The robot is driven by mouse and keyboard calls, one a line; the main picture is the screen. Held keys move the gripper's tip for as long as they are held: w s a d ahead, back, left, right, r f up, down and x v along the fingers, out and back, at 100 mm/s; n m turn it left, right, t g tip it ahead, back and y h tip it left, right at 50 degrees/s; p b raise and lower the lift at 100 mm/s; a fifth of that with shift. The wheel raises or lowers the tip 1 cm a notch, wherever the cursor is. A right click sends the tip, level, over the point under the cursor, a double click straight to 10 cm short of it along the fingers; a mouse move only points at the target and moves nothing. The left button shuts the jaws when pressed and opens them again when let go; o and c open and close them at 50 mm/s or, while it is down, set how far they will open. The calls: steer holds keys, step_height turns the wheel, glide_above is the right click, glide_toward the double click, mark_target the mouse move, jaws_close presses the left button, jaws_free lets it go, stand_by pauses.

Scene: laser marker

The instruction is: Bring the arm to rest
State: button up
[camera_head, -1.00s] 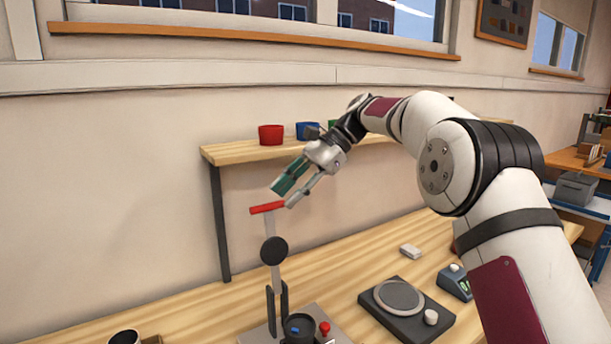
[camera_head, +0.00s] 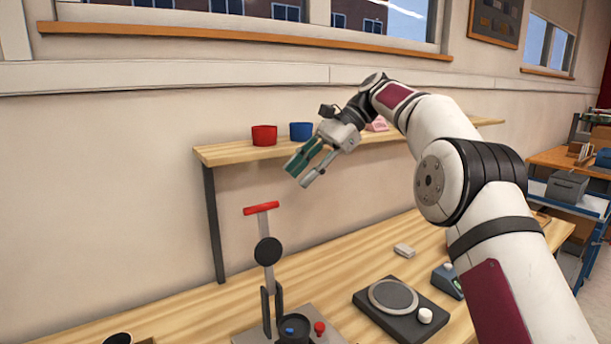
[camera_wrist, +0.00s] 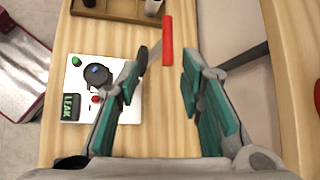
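My gripper (camera_head: 308,170) is raised in front of the wall shelf, above and to the right of a red-handled lever press. In the wrist view its two green-padded fingers (camera_wrist: 165,82) are spread wide with nothing between them. The press's red handle (camera_head: 261,208) stands clear of the fingers in the head view. In the wrist view the red handle (camera_wrist: 167,40) shows beyond the fingertips. My arm reaches in from the right, bent at the elbow.
On the bench (camera_head: 190,312) are a dark scale (camera_head: 378,317), a small white block (camera_head: 404,250) and a blue-grey device (camera_head: 446,281). The space above the bench's left is free.

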steer(key=s+d+r+n+t+h+p, duration=0.1)
steer(key=s+d+r+t+h, duration=0.1)
steer(key=s+d, duration=0.35)
steer(key=s+d+r+n+t+h, duration=0.1)
steer(key=s+d+n+h, duration=0.1)
steer(key=s, duration=0.7)
steer(key=s+d+r+n+t+h+p, duration=0.1)
steer(key=s+d+r+t, duration=0.15)
steer(key=s, duration=0.45)
steer(key=s+d+f+n+h, duration=0.1)
steer(key=s+d+f+n, duration=0.1)
steer(key=s, duration=0.5)
steer(key=s+d+f+n+t+h, duration=0.1)
steer(key=s+d+f+n, duration=0.1)
steer(key=s+d+f, duration=0.3)
steer(key=s+d+f+n+h, duration=0.1)
steer(key=s+d+f, duration=0.3)
steer(key=s, duration=0.5)
step_height(320, 180, down, 2)
steer(key=shift+n+t+h+p, duration=0.35)
steer(key=shift+n+h+p, duration=0.05)
